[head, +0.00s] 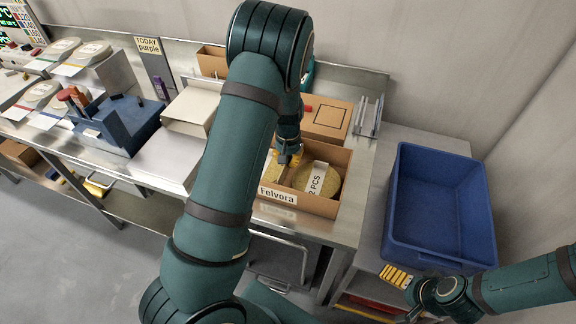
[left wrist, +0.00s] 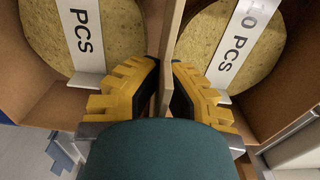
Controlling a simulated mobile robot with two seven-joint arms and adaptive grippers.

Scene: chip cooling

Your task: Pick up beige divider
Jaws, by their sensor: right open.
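The beige divider (left wrist: 171,42) is a thin upright panel between two compartments of an open cardboard box (head: 321,205) labelled Felvora. In the left wrist view it runs between the two yellow fingers of my left gripper (left wrist: 165,85). In the head view my left gripper (head: 288,156) reaches down into the box, and my arm hides part of the box and most of the divider. My right gripper (head: 396,277) is open and empty, beside the near-left corner of the blue bin.
Round yellowish stacks with white PCS labels (left wrist: 240,40) fill the compartments on both sides. An empty blue bin (head: 437,210) stands to the right. A closed carton (head: 325,117) and a metal rack (head: 368,117) are behind the box. A blue device (head: 118,125) stands left.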

